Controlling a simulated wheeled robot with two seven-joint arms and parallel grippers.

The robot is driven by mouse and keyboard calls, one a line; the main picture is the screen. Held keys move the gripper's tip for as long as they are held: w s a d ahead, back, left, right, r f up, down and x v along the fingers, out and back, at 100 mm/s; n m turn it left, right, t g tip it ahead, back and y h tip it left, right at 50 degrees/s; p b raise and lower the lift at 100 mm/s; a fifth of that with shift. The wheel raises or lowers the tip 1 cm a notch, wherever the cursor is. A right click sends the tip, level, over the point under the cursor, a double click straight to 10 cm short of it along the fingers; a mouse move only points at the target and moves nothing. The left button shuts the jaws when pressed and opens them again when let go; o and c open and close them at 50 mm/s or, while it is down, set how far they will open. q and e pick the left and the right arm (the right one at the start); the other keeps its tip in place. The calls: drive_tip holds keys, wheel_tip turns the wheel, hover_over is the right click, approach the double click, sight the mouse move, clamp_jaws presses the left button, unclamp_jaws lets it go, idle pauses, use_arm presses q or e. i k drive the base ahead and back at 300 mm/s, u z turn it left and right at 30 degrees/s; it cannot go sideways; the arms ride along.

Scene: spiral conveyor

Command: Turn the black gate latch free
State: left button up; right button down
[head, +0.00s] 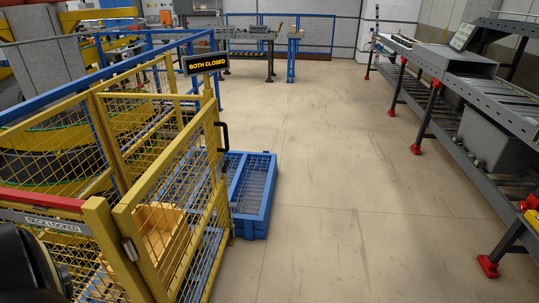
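A black, handle-shaped piece (223,137), which looks like the gate latch, sits on the upright end post of the yellow mesh gate (150,205) at left centre. It stands out to the right of the post. It is small here, and I cannot tell whether it is latched or turned. A black sign reading "BOTH CLOSED" (206,63) stands above that post. Neither of my grippers shows. A dark rounded part at the lower left corner may be my own arm, with no fingers visible.
A "DECK LOCKED" label (52,223) is on the near yellow frame. An orange-yellow bin (158,228) shows through the mesh. A blue mesh-topped crate (257,195) stands on the floor beside the gate. A grey conveyor (470,85) runs along the right. The middle floor is clear.

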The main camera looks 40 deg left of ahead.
sight(225, 167)
drive_tip(key=z, duration=0.1)
drive_tip(key=i, duration=2.3)
drive_tip(key=u, duration=0.75)
drive_tip(key=i, duration=1.45)
drive_tip(key=u, duration=1.9)
drive_tip(key=i, duration=0.65)
drive_tip(key=u, duration=0.4)
